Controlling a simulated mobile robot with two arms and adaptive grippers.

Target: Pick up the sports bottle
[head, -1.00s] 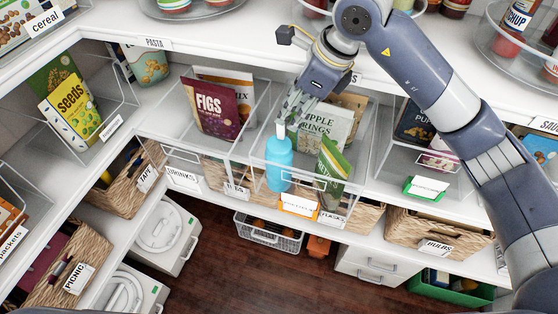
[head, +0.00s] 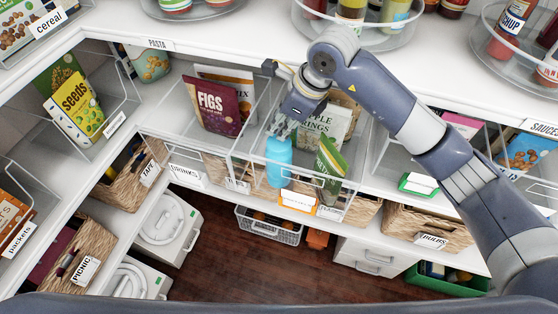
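The blue sports bottle (head: 279,163) stands upright at the front of a clear bin (head: 240,160) on the middle shelf. A green pouch (head: 330,170) is to its right. My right gripper (head: 282,128) comes down from above, with its fingers at the top of the bottle. The fingers hide the bottle's white cap, and I cannot tell whether they are closed on it. My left gripper is not in view.
A Figs pouch (head: 217,108) stands left of the bottle and an Apple Rings pouch (head: 325,122) behind it. Clear bin walls surround them. The upper shelf edge (head: 220,62) and a turntable (head: 360,38) are close to my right arm. Woven baskets (head: 425,228) sit below.

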